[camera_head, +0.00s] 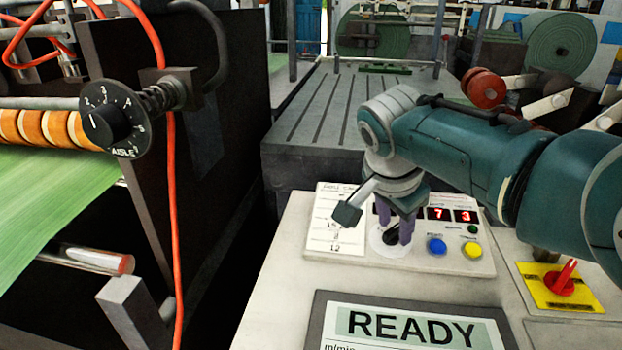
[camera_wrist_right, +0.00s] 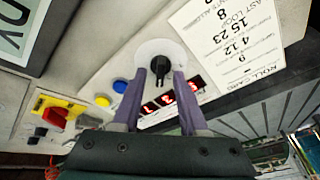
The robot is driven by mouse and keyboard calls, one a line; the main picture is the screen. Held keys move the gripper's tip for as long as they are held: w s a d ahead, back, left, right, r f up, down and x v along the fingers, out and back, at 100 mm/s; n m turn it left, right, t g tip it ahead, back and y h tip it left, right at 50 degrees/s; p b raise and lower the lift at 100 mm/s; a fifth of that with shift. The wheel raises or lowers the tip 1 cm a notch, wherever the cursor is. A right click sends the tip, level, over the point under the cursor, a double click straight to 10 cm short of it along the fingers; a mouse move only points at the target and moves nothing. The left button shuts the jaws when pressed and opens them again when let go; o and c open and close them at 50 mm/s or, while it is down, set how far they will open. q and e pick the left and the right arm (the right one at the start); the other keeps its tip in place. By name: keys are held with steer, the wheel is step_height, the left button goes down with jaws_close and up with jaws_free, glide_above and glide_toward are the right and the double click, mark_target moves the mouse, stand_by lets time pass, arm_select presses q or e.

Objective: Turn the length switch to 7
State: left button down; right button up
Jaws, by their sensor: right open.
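A black rotary switch (camera_head: 391,236) on a white round dial sits on the console panel; I take it as the length switch, though its markings are not readable. It also shows in the wrist view (camera_wrist_right: 160,67), its pointer bar running roughly up and down the picture. My right gripper (camera_head: 395,232) is over it, pointing down, with its purple fingers spread. In the wrist view the fingertips (camera_wrist_right: 158,80) lie on either side of the knob; I cannot tell whether they touch it. My left gripper is not in view.
A red display (camera_head: 450,215) shows 7 and 3, partly hidden by my gripper. Blue (camera_head: 436,246) and yellow (camera_head: 472,249) buttons sit nearby. A READY screen (camera_head: 410,330), a red switch on a yellow plate (camera_head: 590,300) and a numbered AISLE dial (camera_head: 130,108) are also in view.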

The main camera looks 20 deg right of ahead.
steer(key=p+v, duration=0.3)
steer(key=v, duration=0.7)
steer(key=shift+f, duration=0.1)
steer(key=s+f+n, duration=0.1)
steer(key=s+n, duration=0.2)
steer(key=s, duration=0.1)
steer(key=s+a+f+n+y, duration=0.1)
steer(key=s+f+n, duration=0.1)
steer(key=s, duration=0.2)
steer(key=s+a+f+n, duration=0.1)
steer(key=s+f+n, duration=0.1)
steer(key=s+n, duration=0.1)
steer(key=shift+s+a+n+y, duration=0.1)
steer(key=shift+s+n+y, duration=0.25)
steer(key=shift+s, duration=0.3)
steer(key=s+a+r+n+y, duration=0.1)
steer(key=s+a+n, duration=0.1)
steer(key=s+n, duration=0.3)
steer(key=s+a+r+n+y, duration=0.2)
steer(key=s+n, duration=0.2)
steer(key=s, duration=0.3)
step_height(320, 180, up, 34)
steer(key=p, duration=3.4)
steer(key=shift+a+t, duration=0.15)
steer(key=shift+t, duration=0.25)
steer(key=shift+r+h, duration=0.1)
steer(key=shift+h, duration=0.15)
